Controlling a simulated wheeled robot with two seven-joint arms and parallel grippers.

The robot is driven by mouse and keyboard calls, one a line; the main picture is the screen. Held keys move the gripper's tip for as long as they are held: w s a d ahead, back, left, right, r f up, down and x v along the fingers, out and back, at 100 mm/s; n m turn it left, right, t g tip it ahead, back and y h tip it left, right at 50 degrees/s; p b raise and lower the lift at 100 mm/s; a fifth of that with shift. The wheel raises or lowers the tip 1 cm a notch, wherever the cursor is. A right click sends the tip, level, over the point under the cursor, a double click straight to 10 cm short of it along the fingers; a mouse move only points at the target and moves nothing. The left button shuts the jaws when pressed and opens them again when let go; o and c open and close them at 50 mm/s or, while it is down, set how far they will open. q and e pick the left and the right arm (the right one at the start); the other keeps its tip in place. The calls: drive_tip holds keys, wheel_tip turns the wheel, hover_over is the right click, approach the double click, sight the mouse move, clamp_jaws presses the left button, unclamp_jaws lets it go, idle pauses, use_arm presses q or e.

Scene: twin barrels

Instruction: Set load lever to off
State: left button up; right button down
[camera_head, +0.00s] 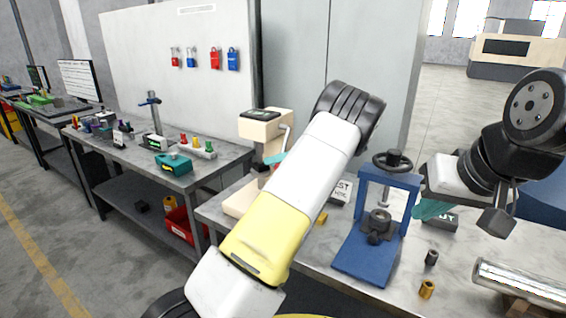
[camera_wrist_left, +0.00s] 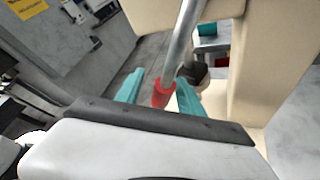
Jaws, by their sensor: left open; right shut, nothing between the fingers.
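The load lever is a silver rod (camera_head: 285,136) on the right side of a beige bench tester (camera_head: 262,128). In the left wrist view the rod (camera_wrist_left: 184,38) slants down to a red grip (camera_wrist_left: 163,95). My left gripper (camera_wrist_left: 160,82) is open, its two teal fingers on either side of the red grip; whether either touches it I cannot tell. In the head view my left gripper (camera_head: 275,160) is mostly hidden behind my own forearm, and so is the lever's lower end.
A blue press (camera_head: 368,250) with a black handwheel stands right of my left arm. A labelled box (camera_head: 340,193), a dark bushing (camera_head: 431,257), a brass bushing (camera_head: 427,289) and a silver shaft (camera_head: 520,282) share the bench. Another bench (camera_head: 200,172) stands at left.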

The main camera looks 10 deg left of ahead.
use_arm(q)
drive_tip(key=shift+x, duration=0.85)
clamp_jaws()
idle(0.8)
